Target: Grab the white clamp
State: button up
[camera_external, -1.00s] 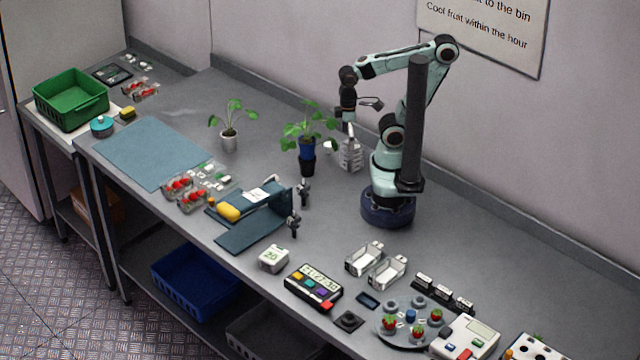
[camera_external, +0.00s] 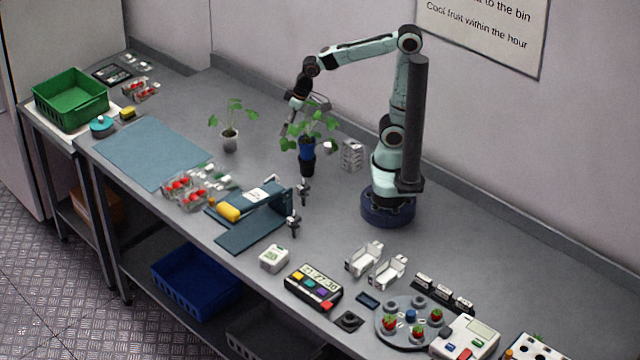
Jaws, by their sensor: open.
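I cannot pick out the white clamp with certainty. A small white piece (camera_external: 329,147) lies on the bench just right of the potted plant with the blue pot (camera_external: 307,150); it is too small to tell if it is a clamp. Another small pale piece (camera_external: 271,180) shows at the back of the teal stand (camera_external: 252,232). My gripper (camera_external: 289,131) is open, pointing down above the bench. It is at the left of the blue-potted plant's leaves in the picture, and it appears empty.
A second plant in a pale pot (camera_external: 229,141) stands to the left. A stack of clear boxes (camera_external: 351,155) stands near my base. Two small dark stands (camera_external: 303,191) (camera_external: 293,224) are by the teal stand. The blue mat (camera_external: 150,152) is bare.

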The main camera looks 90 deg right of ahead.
jog(key=w+d+f+m, duration=0.2)
jog(key=w+d+f, duration=0.3)
jog(key=w+f, duration=0.15)
jog(key=d+f+g, duration=0.1)
jog(key=d+f, duration=0.1)
jog(key=f, duration=0.3)
jog(key=d+f+m+g, duration=0.1)
jog(key=d+f, duration=0.1)
jog(key=f, duration=0.3)
jog(key=d+f+m+g, duration=0.1)
jog(key=d+f+g, duration=0.1)
jog(key=f, duration=0.3)
jog(key=shift+s+d+f, duration=0.1)
jog(key=shift+s+d, duration=0.25)
jog(key=shift+d, duration=0.05)
notch_tip(320, 180, down, 6)
jog(key=shift+r, duration=0.1)
jog(key=c, duration=0.9)
